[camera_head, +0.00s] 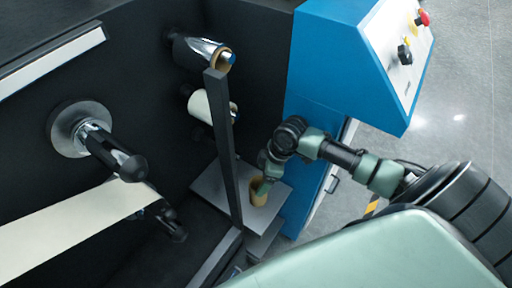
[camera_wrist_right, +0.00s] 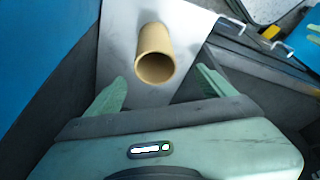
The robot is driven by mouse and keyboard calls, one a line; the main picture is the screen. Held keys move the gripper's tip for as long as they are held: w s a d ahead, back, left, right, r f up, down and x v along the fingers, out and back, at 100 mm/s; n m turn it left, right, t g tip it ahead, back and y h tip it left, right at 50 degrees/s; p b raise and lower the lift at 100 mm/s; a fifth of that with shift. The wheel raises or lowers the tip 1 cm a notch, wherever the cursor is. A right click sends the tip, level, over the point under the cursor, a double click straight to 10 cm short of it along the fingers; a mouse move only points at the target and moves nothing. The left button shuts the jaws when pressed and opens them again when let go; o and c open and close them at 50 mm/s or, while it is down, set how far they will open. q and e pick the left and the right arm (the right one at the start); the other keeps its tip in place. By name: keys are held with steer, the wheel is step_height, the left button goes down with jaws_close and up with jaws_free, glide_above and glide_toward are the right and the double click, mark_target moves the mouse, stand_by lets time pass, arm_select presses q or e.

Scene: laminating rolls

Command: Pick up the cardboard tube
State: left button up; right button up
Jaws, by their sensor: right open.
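The cardboard tube (camera_head: 257,195) is a short, hollow brown cylinder standing on a grey metal plate (camera_head: 222,203) in the head view. In the right wrist view the tube (camera_wrist_right: 155,58) shows its open end, just ahead of and between the fingers. My right gripper (camera_head: 265,187) is at the tube, its fingers partly hidden in the head view. In the wrist view the right gripper (camera_wrist_right: 160,80) is open, with a green finger on each side and gaps to the tube. My left gripper is not in view.
A blue cabinet (camera_head: 318,75) with buttons is behind and right. A foil roll (camera_head: 205,50) and a white roll (camera_head: 208,104) sit on the dark machine wall. A white web (camera_head: 70,228) crosses the lower left.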

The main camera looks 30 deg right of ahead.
mark_target(256, 183)
steer(key=x, duration=0.4)
steer(key=b+x, duration=0.1)
steer(key=x, duration=0.2)
steer(key=d+b+x, duration=0.1)
steer(key=x, duration=0.3)
steer(key=shift+f, duration=0.45)
steer(key=c, duration=1.5)
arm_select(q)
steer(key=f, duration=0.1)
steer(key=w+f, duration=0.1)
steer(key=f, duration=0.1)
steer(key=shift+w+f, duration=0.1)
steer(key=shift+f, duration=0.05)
arm_select(e)
steer(key=shift+o, duration=0.2)
steer(key=shift+s+r, duration=0.1)
steer(key=shift+r, duration=0.05)
